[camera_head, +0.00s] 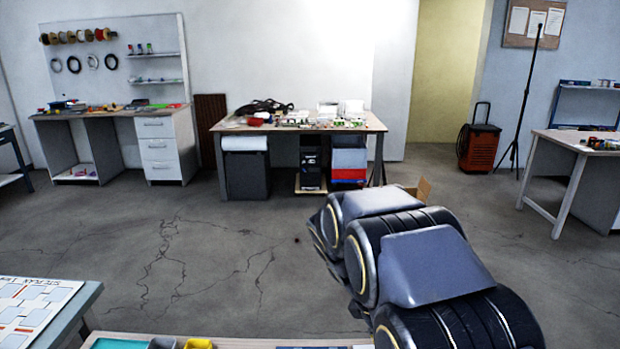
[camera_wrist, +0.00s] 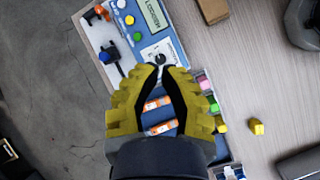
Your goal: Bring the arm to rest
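My gripper (camera_wrist: 160,72) shows in the wrist view, with two yellow ribbed fingers and black inner pads. The fingertips come close together, and whether they touch is unclear. No held object can be made out. Orange-and-white cylinders (camera_wrist: 158,103) show through the gap between the fingers, on a blue surface beyond them. In the head view my dark arm (camera_head: 430,265) extends from the lower right toward the middle; my gripper is not visible there.
Workbenches (camera_head: 300,126) stand along the back wall. The middle floor (camera_head: 230,250) is clear.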

